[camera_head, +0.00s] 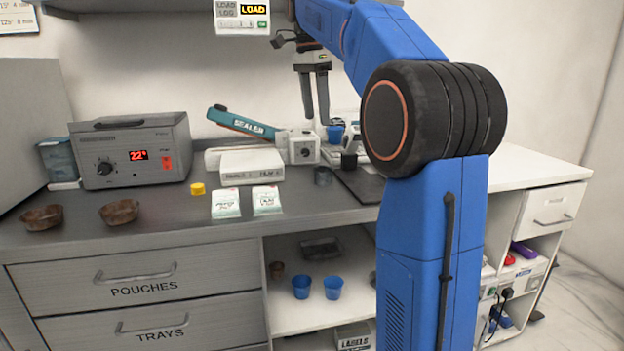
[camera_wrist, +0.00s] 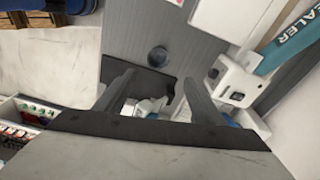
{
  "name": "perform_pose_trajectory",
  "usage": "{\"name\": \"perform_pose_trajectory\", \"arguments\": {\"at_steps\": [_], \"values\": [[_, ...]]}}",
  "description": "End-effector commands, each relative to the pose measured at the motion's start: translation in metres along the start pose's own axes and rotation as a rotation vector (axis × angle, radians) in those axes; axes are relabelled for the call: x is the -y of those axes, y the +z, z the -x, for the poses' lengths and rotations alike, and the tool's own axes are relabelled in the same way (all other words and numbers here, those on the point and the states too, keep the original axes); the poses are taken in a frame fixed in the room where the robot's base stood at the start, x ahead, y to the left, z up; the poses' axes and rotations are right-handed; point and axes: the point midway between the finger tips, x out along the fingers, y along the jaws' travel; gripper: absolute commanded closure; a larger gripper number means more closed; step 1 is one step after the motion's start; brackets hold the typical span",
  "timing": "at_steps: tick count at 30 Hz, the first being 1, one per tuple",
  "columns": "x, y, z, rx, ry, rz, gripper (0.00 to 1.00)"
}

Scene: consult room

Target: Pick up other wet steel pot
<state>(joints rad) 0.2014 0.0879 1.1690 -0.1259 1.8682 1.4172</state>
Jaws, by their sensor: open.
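A small grey steel pot (camera_head: 323,176) stands upright on the counter, beside the left edge of a dark mat (camera_head: 362,187). It also shows in the wrist view (camera_wrist: 158,56), just beyond the space between my fingertips. I cannot tell whether it is wet. My gripper (camera_head: 315,117) is open and empty, pointing down above the back of the counter, higher than the pot and apart from it. Both fingers show in the wrist view (camera_wrist: 159,79). A second steel pot is not clearly visible; my arm hides part of the counter and shelf.
A sealer (camera_head: 245,125) and white box (camera_head: 251,166) stand left of the pot, with two white packets (camera_head: 267,200) in front. A grey heater unit (camera_head: 133,151) and brown bowls (camera_head: 119,212) are farther left. Blue cups (camera_head: 301,287) stand on the shelf below.

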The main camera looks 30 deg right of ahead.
Motion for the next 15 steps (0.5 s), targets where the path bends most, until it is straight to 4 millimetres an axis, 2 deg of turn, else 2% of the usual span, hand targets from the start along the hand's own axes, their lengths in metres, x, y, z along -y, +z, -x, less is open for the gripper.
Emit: {"name": "perform_pose_trajectory", "arguments": {"at_steps": [15], "values": [[-0.001, 0.0, -0.086, 0.001, 0.003, 0.001, 0.37]]}}
